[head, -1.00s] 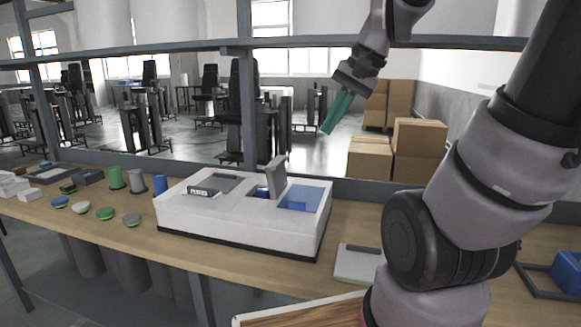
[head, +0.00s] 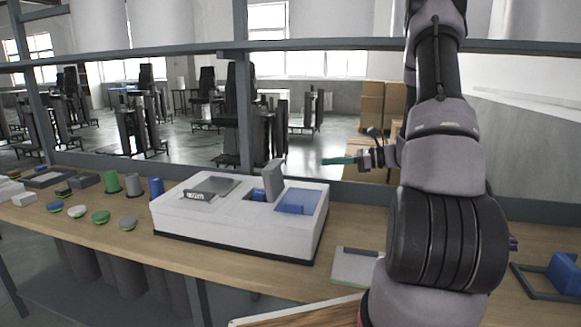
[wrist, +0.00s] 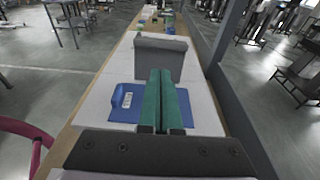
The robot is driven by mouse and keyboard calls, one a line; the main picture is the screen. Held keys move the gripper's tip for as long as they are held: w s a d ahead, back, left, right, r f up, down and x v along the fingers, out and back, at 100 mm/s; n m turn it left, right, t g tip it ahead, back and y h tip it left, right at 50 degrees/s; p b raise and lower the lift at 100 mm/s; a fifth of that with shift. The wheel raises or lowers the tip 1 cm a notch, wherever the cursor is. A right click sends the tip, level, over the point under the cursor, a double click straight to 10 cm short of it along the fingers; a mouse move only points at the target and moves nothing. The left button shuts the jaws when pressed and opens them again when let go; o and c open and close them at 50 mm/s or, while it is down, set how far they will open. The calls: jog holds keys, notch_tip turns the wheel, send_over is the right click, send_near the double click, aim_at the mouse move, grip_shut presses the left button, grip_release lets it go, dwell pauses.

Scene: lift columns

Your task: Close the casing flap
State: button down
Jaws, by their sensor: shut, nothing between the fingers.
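The white casing (head: 240,222) stands on the wooden bench. Its grey flap (head: 272,181) stands upright, raised between the recess at the left and the blue recess (head: 300,200) at the right. In the wrist view the grey flap (wrist: 160,57) stands across the casing beyond my fingers, with the blue recess (wrist: 125,103) nearer. My gripper (head: 326,161) has green fingers, held together and empty. It is to the right of the flap in the head view, above bench level, pointing left. The fingers also show in the wrist view (wrist: 162,75). I see no contact with the flap.
A grey-white flat box (head: 355,267) lies right of the casing, and a blue part in a dark frame (head: 565,272) is farther right. Coloured cylinders (head: 134,184) and small round pieces stand left. A shelf post (head: 244,110) and rail rise behind the bench.

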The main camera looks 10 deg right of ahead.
aim_at(278, 163)
jog(key=x, duration=1.4)
jog(key=shift+w+d, duration=0.15)
jog(key=shift+w, duration=0.05)
jog(key=shift+w+a+r+g+h, duration=0.15)
jog(key=shift+w+a+r+h, duration=0.1)
jog(key=shift+a+h, duration=0.25)
jog(key=shift+w+a+r+g+h, duration=0.15)
jog(key=shift+w+a+r+h, duration=0.2)
jog(key=shift+a, duration=0.25)
jog(key=shift+w+a+f+g+h, duration=0.95)
jog(key=shift+w+a+g+h, duration=0.15)
jog(key=shift+a+h, duration=0.8)
jog(key=shift+w+a+f+g+h, duration=0.95)
jog(key=shift+w+a+g+h, duration=0.1)
jog(key=shift+a+h, duration=0.8)
jog(key=shift+w+a+f+g+h, duration=0.95)
jog(key=shift+w+a+g+h, duration=0.15)
jog(key=shift+a+h, duration=0.75)
